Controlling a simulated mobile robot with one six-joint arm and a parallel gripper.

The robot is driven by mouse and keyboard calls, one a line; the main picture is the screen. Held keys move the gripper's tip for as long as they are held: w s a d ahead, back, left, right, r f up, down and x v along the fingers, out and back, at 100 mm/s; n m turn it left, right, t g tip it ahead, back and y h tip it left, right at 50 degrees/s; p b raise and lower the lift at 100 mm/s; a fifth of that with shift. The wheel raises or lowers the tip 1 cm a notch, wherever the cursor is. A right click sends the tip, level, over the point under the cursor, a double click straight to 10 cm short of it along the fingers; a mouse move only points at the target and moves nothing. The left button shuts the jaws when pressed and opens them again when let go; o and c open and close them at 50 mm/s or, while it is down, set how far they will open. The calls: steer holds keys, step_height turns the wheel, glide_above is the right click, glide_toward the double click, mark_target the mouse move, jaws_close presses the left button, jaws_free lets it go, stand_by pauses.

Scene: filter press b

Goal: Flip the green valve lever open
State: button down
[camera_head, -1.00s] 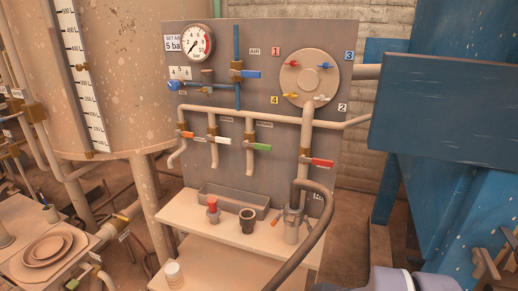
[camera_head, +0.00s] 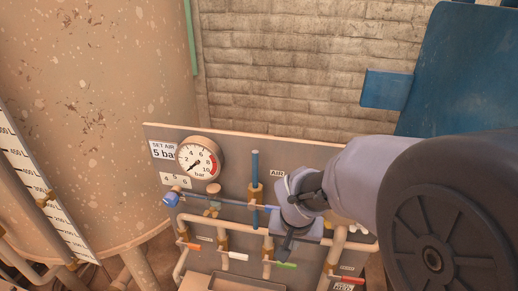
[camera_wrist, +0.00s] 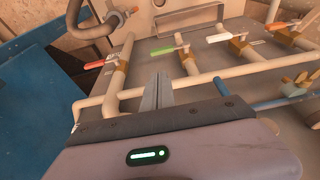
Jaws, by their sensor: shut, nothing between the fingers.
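The green valve lever (camera_head: 286,265) sticks out to the right of its brass valve on a vertical branch pipe, crosswise to that pipe. It also shows in the wrist view (camera_wrist: 162,51), pointing left from its brass body (camera_wrist: 187,60). My gripper (camera_head: 286,246) is just above the lever in the head view, and its wrist hides part of the panel there. In the wrist view the fingers (camera_wrist: 157,90) are together and empty, with their tips below the green lever in the picture. A gap shows between the tips and the lever in that view.
A white lever (camera_wrist: 218,38) and a red lever (camera_wrist: 95,65) sit on neighbouring pipes, both near the green one. A beige header pipe (camera_wrist: 220,73) runs across close to my fingers. A pressure gauge (camera_head: 199,159) and a blue air pipe (camera_head: 255,178) are on the panel.

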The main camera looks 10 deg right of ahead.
steer(key=b, duration=0.3)
glide_toward(290, 264)
steer(key=x, duration=0.6)
steer(key=shift+w+f, duration=0.1)
steer(key=shift+f, duration=0.15)
steer(key=shift+r+p, duration=0.1)
steer(key=shift+p, duration=1)
